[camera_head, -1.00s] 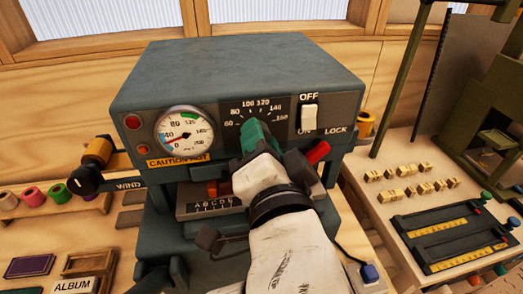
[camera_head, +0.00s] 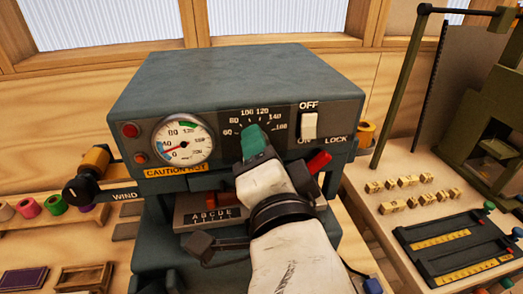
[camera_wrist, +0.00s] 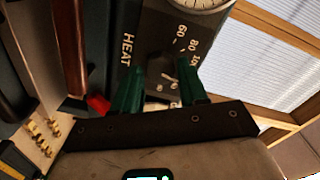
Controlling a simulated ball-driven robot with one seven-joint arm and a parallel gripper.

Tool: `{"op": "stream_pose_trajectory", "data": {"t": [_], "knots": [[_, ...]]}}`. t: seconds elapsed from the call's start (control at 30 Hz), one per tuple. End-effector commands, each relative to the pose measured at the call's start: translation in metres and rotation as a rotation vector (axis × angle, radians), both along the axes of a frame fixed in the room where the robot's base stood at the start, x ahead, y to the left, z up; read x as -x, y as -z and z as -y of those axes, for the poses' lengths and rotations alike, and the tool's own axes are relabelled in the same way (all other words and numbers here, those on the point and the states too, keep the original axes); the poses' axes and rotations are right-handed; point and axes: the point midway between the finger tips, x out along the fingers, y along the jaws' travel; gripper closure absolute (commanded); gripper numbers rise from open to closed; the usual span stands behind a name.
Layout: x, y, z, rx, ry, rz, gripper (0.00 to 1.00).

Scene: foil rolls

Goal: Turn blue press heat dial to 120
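The press (camera_head: 230,80) is a blue-grey metal box on the bench. Its heat scale (camera_head: 255,113), marked from 60 upward, is on the black front panel. The dial below this scale is hidden behind my gripper (camera_head: 254,142) in the head view, so its setting cannot be read. In the wrist view my two green fingers (camera_wrist: 160,85) stand apart in front of the panel, beside the HEAT label (camera_wrist: 127,50). Pale marks show between them. I cannot tell whether the fingers grip the dial.
A round gauge (camera_head: 182,140) is left of the scale. A white OFF/ON switch (camera_head: 309,126) and a red lever (camera_head: 318,163) are close on the right. A black WIND knob (camera_head: 84,189) juts out left. Small brass type blocks (camera_head: 400,190) lie on the right bench.

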Motion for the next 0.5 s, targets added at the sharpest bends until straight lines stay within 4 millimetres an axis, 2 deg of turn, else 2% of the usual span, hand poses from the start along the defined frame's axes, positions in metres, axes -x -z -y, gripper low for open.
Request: {"op": "stream_pose_trajectory", "data": {"t": [0.03, 0.17, 0.5], "knots": [[0.0000, 0.0000, 0.0001, 0.000, 0.000, 0.000, 0.52], [0.0000, -0.0003, -0.0001, 0.000, 0.000, 0.001, 0.40], [0.0048, -0.0002, 0.0005, 0.000, -0.001, 0.003, 0.39]]}}
